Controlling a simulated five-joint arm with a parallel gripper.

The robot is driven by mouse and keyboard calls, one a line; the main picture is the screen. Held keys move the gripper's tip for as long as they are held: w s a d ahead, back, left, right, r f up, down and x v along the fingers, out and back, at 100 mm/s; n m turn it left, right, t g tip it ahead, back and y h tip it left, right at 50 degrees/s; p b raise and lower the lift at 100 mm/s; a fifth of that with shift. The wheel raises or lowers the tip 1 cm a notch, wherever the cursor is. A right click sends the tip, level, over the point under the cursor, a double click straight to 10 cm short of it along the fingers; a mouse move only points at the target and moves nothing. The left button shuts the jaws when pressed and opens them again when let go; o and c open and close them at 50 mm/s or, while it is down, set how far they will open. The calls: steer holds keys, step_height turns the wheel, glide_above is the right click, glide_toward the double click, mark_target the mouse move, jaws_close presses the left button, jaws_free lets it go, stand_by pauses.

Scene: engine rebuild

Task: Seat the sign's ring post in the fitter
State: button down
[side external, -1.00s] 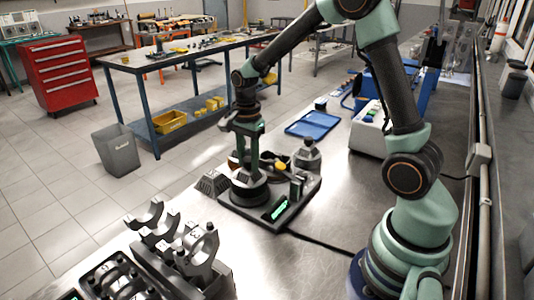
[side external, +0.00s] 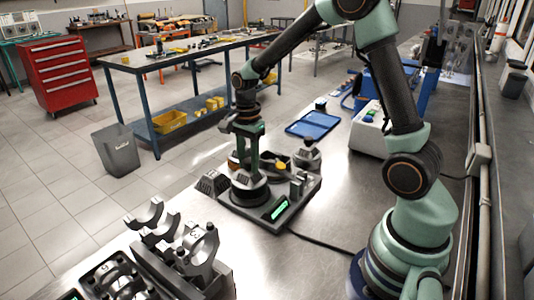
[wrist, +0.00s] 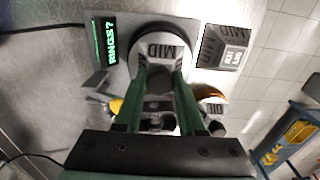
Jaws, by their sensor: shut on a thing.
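My gripper (side external: 248,172) points straight down over a dark station base (side external: 300,200). In the wrist view its two green fingers (wrist: 160,76) reach to either side of a grey piece marked MID (wrist: 160,52) and are shut on it. That piece stands upright over a round black holder (side external: 249,193), which looks like the fitter. The fingers and the piece hide the join, so I cannot tell how deep it sits. A small display on the base reads RINGS? (wrist: 111,42) in green.
A grey tapered block with lettered faces (wrist: 222,48) sits beside the holder. A part marked OIL (wrist: 211,109) and a grey knobbed piece (side external: 307,155) stand close by. Bearing-cap castings (side external: 195,250) are at the front. A blue tray (side external: 313,124) lies behind.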

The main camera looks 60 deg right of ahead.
steer(key=shift+f, duration=0.55)
stand_by(0.9)
steer(key=shift+c, duration=2.1)
jaws_free()
steer(key=o, duration=0.4)
steer(key=shift+r, duration=0.1)
steer(key=shift+r, duration=2.95)
